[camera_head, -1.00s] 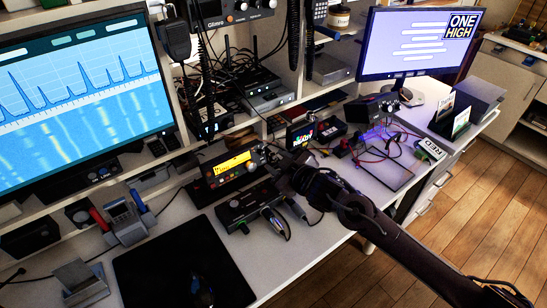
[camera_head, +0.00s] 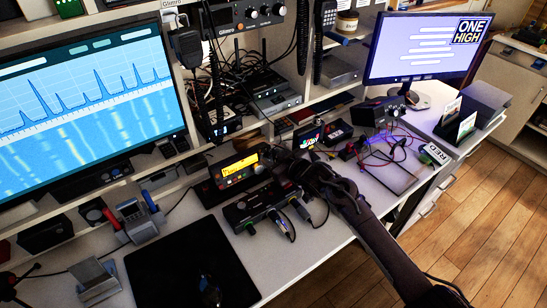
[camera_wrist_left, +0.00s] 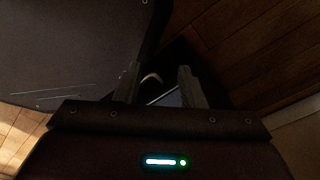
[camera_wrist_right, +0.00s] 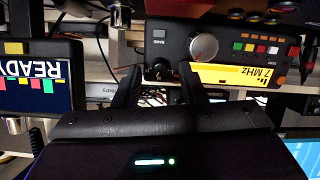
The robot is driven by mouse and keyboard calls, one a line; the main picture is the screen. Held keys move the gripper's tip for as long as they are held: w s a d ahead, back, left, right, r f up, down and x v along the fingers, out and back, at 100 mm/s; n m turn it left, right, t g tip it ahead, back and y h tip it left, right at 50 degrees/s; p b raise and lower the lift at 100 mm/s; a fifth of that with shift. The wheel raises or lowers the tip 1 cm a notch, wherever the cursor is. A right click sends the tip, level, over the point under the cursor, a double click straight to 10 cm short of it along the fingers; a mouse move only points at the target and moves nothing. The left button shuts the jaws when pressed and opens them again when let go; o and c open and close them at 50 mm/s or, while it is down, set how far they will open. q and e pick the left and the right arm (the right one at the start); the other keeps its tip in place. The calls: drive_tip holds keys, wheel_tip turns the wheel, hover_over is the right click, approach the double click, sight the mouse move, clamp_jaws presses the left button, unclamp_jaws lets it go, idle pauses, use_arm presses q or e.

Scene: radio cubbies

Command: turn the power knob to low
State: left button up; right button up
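The black radio (camera_head: 238,169) with a lit yellow display stands on the desk in the head view. The right wrist view shows its front upside down: a yellow display reading 7 MHz (camera_wrist_right: 228,75), a large silver knob (camera_wrist_right: 203,47), coloured buttons and a small orange knob (camera_wrist_right: 278,82). I cannot read which knob is the power knob. My right gripper (camera_head: 272,157) is at the radio's right end in the head view. My left gripper (camera_wrist_left: 158,82) is open and empty.
A black box with cables (camera_head: 262,205) stands before the radio. A small screen (camera_head: 308,137) is just behind my right gripper; a box reading READY (camera_wrist_right: 40,75) shows in its wrist view. Wires and a tray (camera_head: 388,180) lie right. A black mat (camera_head: 180,265) covers the front left.

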drive_tip(key=shift+w+a+f, duration=0.1)
drive_tip(key=shift+w+a, duration=0.05)
drive_tip(key=shift+w, duration=0.1)
drive_tip(key=shift+c, duration=0.4)
clamp_jaws()
